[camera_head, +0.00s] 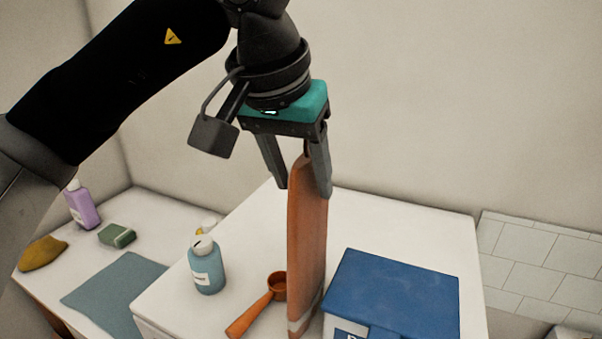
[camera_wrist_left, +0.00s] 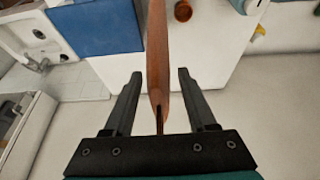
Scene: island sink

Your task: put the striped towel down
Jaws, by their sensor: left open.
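The striped towel (camera_head: 307,235) is a tall, narrow orange-brown piece with a pale band near its lower end. It stands upright below my left gripper (camera_head: 298,190), its top reaching up between the fingers. In the left wrist view the towel (camera_wrist_left: 158,65) runs between the two fingers of my left gripper (camera_wrist_left: 157,75), with a gap on each side. The gripper is open and not clamped on it. I cannot tell whether the towel's lower end rests on the white top. My right gripper is not in view.
On the white top (camera_head: 400,215), a blue-lidded box (camera_head: 395,290) stands right of the towel. An orange scoop (camera_head: 255,308) and a teal bottle (camera_head: 207,268) are to its left. Farther left are a purple bottle (camera_head: 82,207), a green sponge (camera_head: 117,236) and a grey-blue mat (camera_head: 115,290).

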